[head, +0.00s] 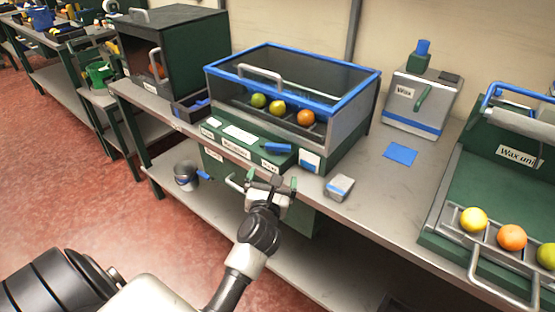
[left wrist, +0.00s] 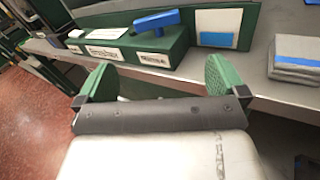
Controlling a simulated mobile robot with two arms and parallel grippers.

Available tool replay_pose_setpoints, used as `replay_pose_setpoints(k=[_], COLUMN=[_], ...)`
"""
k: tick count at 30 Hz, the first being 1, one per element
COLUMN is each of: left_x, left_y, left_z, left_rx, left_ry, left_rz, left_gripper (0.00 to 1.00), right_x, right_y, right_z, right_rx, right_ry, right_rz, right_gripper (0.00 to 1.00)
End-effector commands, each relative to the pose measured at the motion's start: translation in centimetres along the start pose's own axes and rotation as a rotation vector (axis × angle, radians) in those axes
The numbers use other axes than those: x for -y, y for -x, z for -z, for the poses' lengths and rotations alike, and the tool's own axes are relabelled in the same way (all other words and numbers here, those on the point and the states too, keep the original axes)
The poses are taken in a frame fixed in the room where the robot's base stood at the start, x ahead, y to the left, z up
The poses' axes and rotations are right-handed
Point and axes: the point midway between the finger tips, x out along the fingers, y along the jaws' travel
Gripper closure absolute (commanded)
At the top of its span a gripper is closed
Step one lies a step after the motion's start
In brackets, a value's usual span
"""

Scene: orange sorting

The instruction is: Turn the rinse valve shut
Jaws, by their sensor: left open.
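The rinse valve shows as a blue lever handle (head: 278,148) on the right end of a green control box (head: 228,146), in front of the glass-sided, blue-rimmed wash tank (head: 345,95). In the left wrist view the blue handle (left wrist: 157,20) lies roughly crosswise on top of the box (left wrist: 130,45). My left gripper (head: 268,183) is open and empty, in front of and below the handle, near the bench edge. Its green-padded fingers (left wrist: 158,78) stand wide apart, with a gap between them and the box. My right gripper is not in view.
Two yellow-green fruits and an orange (head: 306,117) sit in the tank. A grey block with a blue stripe (head: 339,187) lies right of the box. A wax dispenser (head: 420,100), blue pad (head: 400,154) and wax unit (head: 520,155) stand farther right. A bucket (head: 186,176) is on the lower shelf.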

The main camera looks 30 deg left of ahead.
Motion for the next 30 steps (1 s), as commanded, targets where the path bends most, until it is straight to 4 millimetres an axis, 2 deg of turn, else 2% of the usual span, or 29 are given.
replay_pose_setpoints(k=[3, 8, 21, 25, 30], left_x=[-0.5, -0.7, -0.6, -0.6, -0.6], left_y=[0.1, -0.9, -8.7, -10.0, -10.7], left_z=[-1.2, -1.7, -1.7, -1.6, -1.6], left_rx=[0.011, 0.011, 0.011, 0.01, 0.009], left_ry=[0.128, 0.164, 0.158, 0.158, 0.158], left_rz=[-0.002, -0.001, 0.0, 0.001, 0.001], left_gripper=[0.0, 0.0, 0.0, 0.0, 0.0], right_x=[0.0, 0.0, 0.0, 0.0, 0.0], right_y=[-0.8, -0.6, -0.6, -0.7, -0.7], right_z=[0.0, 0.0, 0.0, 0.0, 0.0], right_rx=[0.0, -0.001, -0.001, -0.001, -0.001], right_ry=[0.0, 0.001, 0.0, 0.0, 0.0], right_rz=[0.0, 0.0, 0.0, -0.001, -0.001], right_gripper=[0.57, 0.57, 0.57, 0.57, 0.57])
